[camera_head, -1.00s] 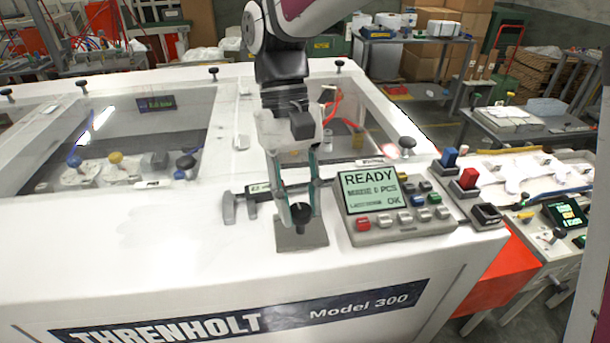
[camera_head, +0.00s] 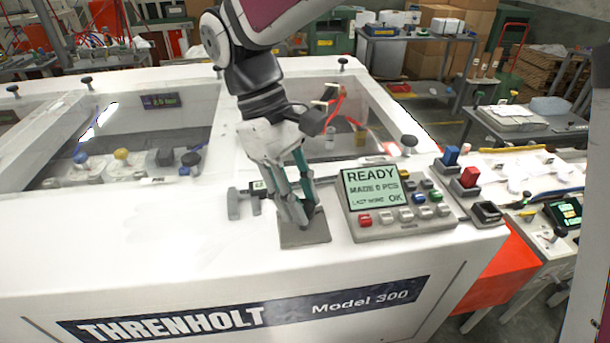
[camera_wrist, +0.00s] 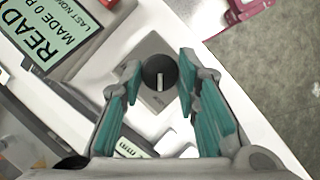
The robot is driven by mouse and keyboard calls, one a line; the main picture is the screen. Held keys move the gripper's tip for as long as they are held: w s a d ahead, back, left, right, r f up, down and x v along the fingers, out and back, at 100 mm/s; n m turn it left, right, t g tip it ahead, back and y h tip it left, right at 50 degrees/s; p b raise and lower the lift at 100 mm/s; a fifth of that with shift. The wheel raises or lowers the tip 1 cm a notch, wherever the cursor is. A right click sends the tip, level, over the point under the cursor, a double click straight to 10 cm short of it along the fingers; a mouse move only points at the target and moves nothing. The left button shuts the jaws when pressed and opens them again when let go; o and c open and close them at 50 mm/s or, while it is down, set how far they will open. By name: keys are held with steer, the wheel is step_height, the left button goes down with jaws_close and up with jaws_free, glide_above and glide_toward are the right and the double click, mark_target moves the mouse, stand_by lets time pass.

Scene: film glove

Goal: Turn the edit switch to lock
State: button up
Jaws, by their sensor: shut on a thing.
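The edit switch is a round black knob (camera_wrist: 160,68) with a white pointer line, on a grey square plate (camera_head: 303,237) on the white machine top. In the wrist view the pointer line points toward the bottom of the picture. My gripper (camera_wrist: 160,76) has a teal-padded finger on each side of the knob and is shut on it. In the head view my gripper (camera_head: 301,214) comes down on the plate at a slant, and its fingers hide most of the knob. The lettering on the plate is too small to read.
A control panel (camera_head: 398,222) with a green READY screen and several coloured buttons stands just right of the plate. A grey caliper (camera_head: 234,204) lies close on the left. Blue and red switches (camera_head: 467,178) stand further right. The machine top at front left is clear.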

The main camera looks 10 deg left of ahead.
stand_by(0.4)
steer(key=o, duration=1.2)
steer(key=shift+c, duration=0.2)
steer(key=shift+a+r, duration=0.1)
steer(key=v, duration=1.1)
steer(key=shift+r, duration=0.4)
steer(key=shift+w+a, duration=0.1)
steer(key=s+d+r+m+t+y, duration=0.1)
steer(key=d+m+t, duration=0.15)
steer(key=d, duration=0.55)
steer(key=s+d+m+t+y, duration=0.1)
steer(key=d+m+y, duration=0.15)
steer(key=d, duration=0.45)
steer(key=s+d+f+m+t, duration=0.2)
steer(key=s+d+f+m, duration=0.1)
steer(key=d, duration=0.3)
steer(key=s+d+f+m+t, duration=0.2)
steer(key=s+d+m, duration=0.2)
steer(key=s+d, duration=0.1)
steer(key=shift+s+d+f+b, duration=0.3)
steer(key=shift+d+f+b, duration=0.15)
steer(key=shift+d, duration=0.45)
